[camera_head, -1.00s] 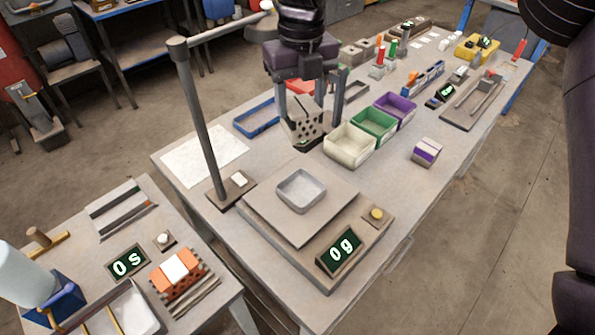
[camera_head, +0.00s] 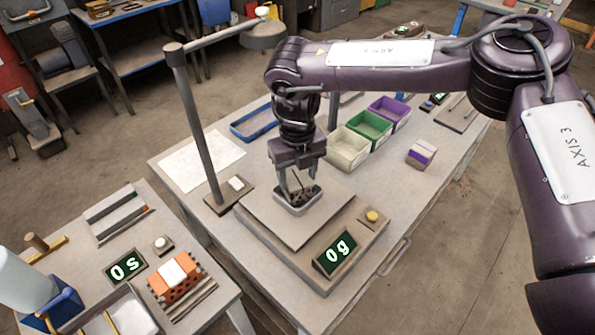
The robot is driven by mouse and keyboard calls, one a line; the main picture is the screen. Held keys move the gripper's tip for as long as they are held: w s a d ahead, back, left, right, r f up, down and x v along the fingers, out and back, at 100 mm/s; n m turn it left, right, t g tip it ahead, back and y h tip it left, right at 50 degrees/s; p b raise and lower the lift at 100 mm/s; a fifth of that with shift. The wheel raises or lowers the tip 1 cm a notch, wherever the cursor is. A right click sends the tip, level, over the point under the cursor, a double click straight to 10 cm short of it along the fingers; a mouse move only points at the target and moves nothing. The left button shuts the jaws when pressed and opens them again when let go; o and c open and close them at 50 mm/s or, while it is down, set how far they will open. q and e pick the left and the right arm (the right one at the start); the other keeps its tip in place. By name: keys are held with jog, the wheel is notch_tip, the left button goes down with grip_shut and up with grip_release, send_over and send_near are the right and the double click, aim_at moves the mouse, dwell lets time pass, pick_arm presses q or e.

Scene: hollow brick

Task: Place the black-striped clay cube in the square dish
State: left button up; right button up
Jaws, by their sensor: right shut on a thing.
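My right gripper (camera_head: 299,190) points down over the square dish and is shut on the black-striped clay cube (camera_head: 304,194). The cube is grey with dark holes and a black part, and the fingers hide some of it. It shows inside the outline of the dish; I cannot tell whether it touches the dish floor. The square dish (camera_head: 297,210) is pale grey and sits on the flat scale plate (camera_head: 270,218). My left gripper is not in view.
A lamp post (camera_head: 200,130) stands left of the scale. White, green and purple bins (camera_head: 347,150) stand behind it, with a purple-striped cube (camera_head: 421,154) to their right. A yellow button (camera_head: 371,216) is on the scale's right side. A side table at lower left holds orange bricks (camera_head: 178,282).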

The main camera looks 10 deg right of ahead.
aim_at(297, 179)
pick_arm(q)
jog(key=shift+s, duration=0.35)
pick_arm(e)
jog(key=shift+s+f, duration=0.1)
jog(key=shift+f, duration=0.05)
jog(key=o, duration=1.1)
pick_arm(q)
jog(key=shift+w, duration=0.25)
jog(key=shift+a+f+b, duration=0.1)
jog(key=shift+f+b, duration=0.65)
jog(key=shift+b, duration=0.05)
pick_arm(e)
notch_tip(297, 179, up, 12)
jog(key=shift+r, duration=0.1)
